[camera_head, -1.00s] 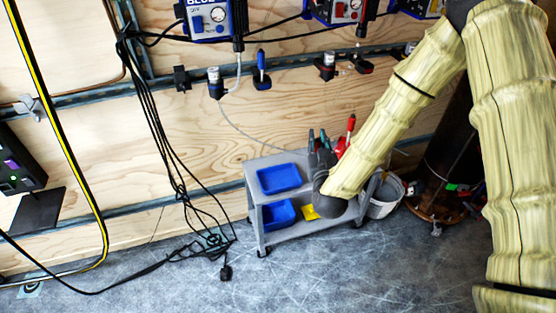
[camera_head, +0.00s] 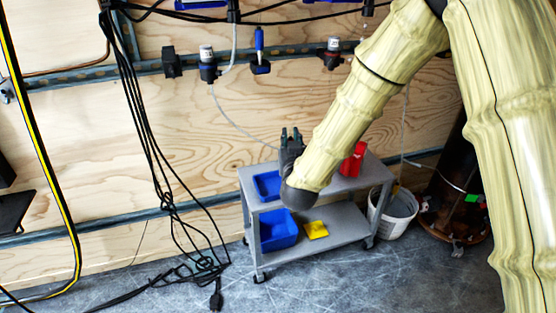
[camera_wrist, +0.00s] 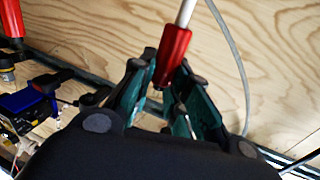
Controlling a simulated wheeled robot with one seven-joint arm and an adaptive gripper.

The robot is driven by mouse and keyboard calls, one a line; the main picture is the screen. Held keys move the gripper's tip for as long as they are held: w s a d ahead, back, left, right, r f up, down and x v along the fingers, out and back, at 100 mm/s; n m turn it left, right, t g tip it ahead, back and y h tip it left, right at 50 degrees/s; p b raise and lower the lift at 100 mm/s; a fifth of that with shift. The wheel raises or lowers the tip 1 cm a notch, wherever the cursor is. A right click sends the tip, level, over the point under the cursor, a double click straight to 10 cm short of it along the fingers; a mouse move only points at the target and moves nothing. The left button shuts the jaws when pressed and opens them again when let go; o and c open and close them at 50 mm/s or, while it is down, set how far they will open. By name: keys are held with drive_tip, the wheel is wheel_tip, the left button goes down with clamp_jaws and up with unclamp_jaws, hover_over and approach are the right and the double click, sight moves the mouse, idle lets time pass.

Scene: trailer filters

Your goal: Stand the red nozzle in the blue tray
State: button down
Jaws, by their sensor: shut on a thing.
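The red nozzle (camera_wrist: 173,55), with a white tip, is between my fingers in the wrist view, its tip pointing up and slightly tilted. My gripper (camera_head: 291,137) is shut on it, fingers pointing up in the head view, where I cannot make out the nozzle. The gripper also shows in the wrist view (camera_wrist: 165,88). The blue tray (camera_head: 264,184) lies on the left of the grey cart's upper shelf. My gripper appears above its right side, and my wrist hides that part; the height between them is unclear.
The grey cart (camera_head: 345,186) also carries a red object (camera_head: 352,160) on top, partly behind my arm. A blue bin (camera_head: 278,230) and a yellow item (camera_head: 316,229) are on its lower shelf. A white bucket (camera_head: 397,210) stands right; black cables (camera_head: 160,150) hang left.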

drive_tip(key=a+f+b, duration=0.1)
drive_tip(key=b, duration=0.2)
drive_tip(key=w+a+f+b, duration=0.1)
drive_tip(key=a+b, duration=0.1)
drive_tip(key=b, duration=0.1)
drive_tip(key=shift+w+a+f, duration=0.1)
drive_tip(key=shift+a+f, duration=0.1)
drive_tip(key=shift+f, duration=0.2)
drive_tip(key=shift+f, duration=0.1)
drive_tip(key=shift+f+b, duration=1.35)
drive_tip(key=shift+f, duration=0.65)
drive_tip(key=shift+f, duration=0.85)
drive_tip(key=c, duration=1.3)
unclamp_jaws()
